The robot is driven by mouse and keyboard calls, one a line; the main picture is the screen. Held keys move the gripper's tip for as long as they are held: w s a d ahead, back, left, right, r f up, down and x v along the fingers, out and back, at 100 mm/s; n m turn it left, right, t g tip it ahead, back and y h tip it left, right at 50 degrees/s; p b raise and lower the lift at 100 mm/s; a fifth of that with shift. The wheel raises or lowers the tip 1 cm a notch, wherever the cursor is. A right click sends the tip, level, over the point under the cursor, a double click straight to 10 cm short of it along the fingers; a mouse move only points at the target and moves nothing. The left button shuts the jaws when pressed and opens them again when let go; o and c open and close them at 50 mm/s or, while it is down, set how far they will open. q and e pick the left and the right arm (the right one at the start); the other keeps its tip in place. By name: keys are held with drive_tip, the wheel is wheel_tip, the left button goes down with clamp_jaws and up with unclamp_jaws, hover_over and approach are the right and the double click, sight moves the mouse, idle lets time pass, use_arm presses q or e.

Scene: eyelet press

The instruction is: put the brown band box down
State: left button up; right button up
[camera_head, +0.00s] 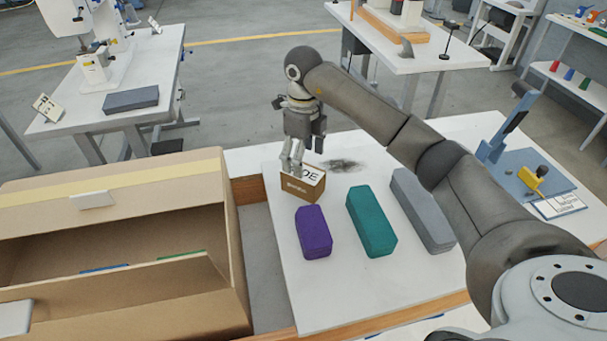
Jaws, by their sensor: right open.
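A small brown box (302,190), with dark print on its front and a white part with black letters on top, sits upright on the white table (270,270) near its back left. I take it for the brown band box. My right gripper (292,163) points down over the box's left back part, its jaws open. The fingers hide part of the box's top; I cannot tell whether they touch it. My left gripper is not in view.
Purple (314,232), teal (371,221) and grey (423,209) blocks lie in a row on the table. A dark smudge (343,166) marks the tabletop behind. A large open cardboard carton (120,300) stands at left. A blue press stand (520,175) is at right.

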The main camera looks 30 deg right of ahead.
drive_tip(key=shift+r, duration=2.25)
